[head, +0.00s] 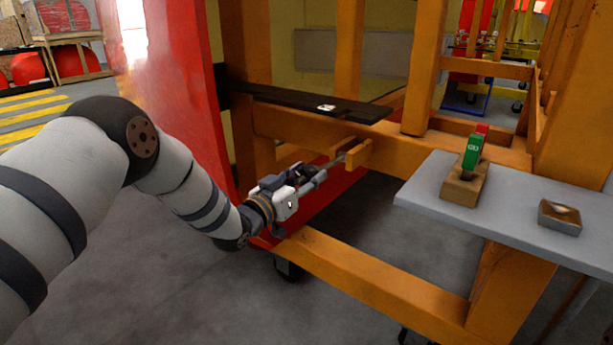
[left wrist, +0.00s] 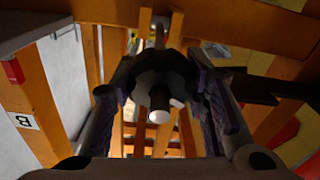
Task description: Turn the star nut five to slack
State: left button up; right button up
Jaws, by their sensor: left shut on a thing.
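The star nut (left wrist: 165,68) shows in the left wrist view as a dark, lobed knob with a pale-tipped bolt end in its middle. My left gripper (left wrist: 163,95) has a finger on each side of it and is shut on it. In the head view my left gripper (head: 316,178) reaches in at the orange frame, in line with a thin rod near a short orange block. The nut is largely hidden by the fingers there. Its turn angle cannot be told. My right gripper is in neither view.
Orange frame beams (head: 370,278) surround the gripper below and behind. A dark bar (head: 300,101) with a white label lies above it. A grey shelf (head: 425,193) at right carries a wooden block (head: 460,190) with a green and red piece, and a small tray (head: 558,228).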

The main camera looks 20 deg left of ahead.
pick_arm(q)
jog(key=n+y, duration=0.1)
jog(key=n, duration=0.5)
jog(key=shift+f, duration=0.2)
jog(key=shift+s+n, duration=0.1)
jog(key=shift+n, duration=0.2)
jog(key=o, duration=1.2)
jog(key=shift+c, duration=0.2)
jog(key=shift+r, duration=0.1)
jog(key=v, duration=1.2)
